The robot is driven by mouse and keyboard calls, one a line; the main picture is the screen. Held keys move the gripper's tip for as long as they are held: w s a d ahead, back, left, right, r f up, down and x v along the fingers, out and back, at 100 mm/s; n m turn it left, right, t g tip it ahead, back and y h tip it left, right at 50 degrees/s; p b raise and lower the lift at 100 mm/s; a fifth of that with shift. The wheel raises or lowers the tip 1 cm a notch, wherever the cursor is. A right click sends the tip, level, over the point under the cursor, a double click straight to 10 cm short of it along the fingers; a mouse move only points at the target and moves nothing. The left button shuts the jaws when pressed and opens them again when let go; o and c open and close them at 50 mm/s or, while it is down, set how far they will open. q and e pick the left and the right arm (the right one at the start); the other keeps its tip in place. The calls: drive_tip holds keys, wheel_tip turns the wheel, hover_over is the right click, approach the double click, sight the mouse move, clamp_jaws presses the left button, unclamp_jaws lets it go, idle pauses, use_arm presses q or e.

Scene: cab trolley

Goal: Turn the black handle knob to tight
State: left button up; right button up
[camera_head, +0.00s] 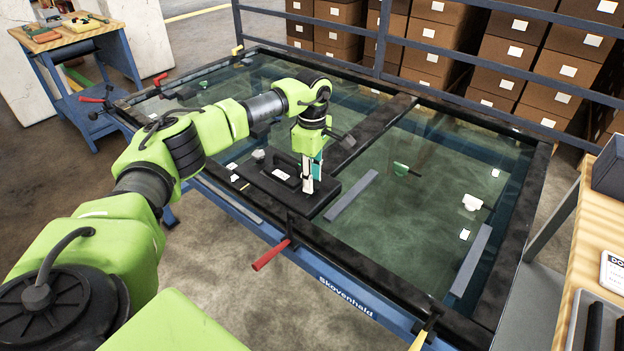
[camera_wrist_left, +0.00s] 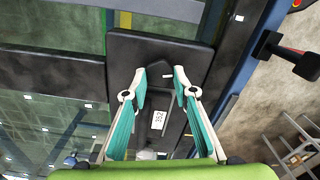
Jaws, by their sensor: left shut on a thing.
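A black plate (camera_head: 335,198) with a raised black handle lies across the near rail of the glass-filled frame. The handle carries a white label (camera_head: 281,174), also seen in the left wrist view (camera_wrist_left: 159,118). My left gripper (camera_head: 308,188) points down onto the plate. In the left wrist view, its two fingers (camera_wrist_left: 160,80) stand on either side of a small black knob (camera_wrist_left: 158,75) and are shut on it. The knob is dark on dark, so its turn position cannot be read. In the head view the fingers hide it. My right gripper is not in view.
A red lever (camera_head: 271,254) sticks out from the near rail, and a yellow one (camera_head: 418,340) at the near right corner. Grey strips (camera_head: 351,196) and small fittings lie on the glass. A wooden table (camera_head: 590,230) is at right; boxes stand behind the blue railing.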

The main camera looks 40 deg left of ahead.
use_arm(q)
drive_tip(key=shift+w+r+m, duration=0.1)
drive_tip(key=shift+m, duration=1.1)
drive_tip(key=o, duration=1.1)
wheel_tip(320, 180, up, 12)
